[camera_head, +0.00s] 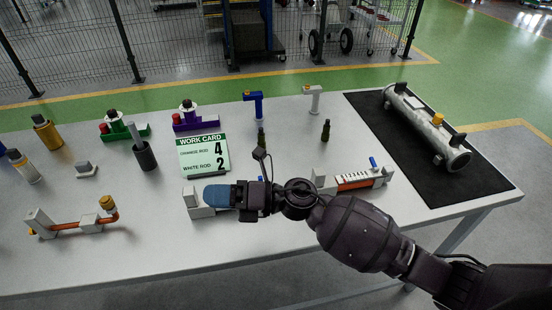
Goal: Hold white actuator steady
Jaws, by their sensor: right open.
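My right gripper (222,195) reaches in from the lower right, low over the front middle of the table. Its blue fingertip part lies over a light grey block fixture (193,199) and hides part of it. The jaws are open, and I see nothing held between them. No part is clearly marked as the white actuator. A pale cylinder with a dark end (25,167) lies at the left edge, and a large grey-white cylinder (428,126) lies on the black mat at the right. My left gripper is out of view.
The work card (203,155) stands behind my right gripper. A fixture with a red strip (354,181) lies near my right forearm. A pipe piece (72,225) lies front left. Green (126,130) and purple (196,121) fixtures stand behind. The front left edge is clear.

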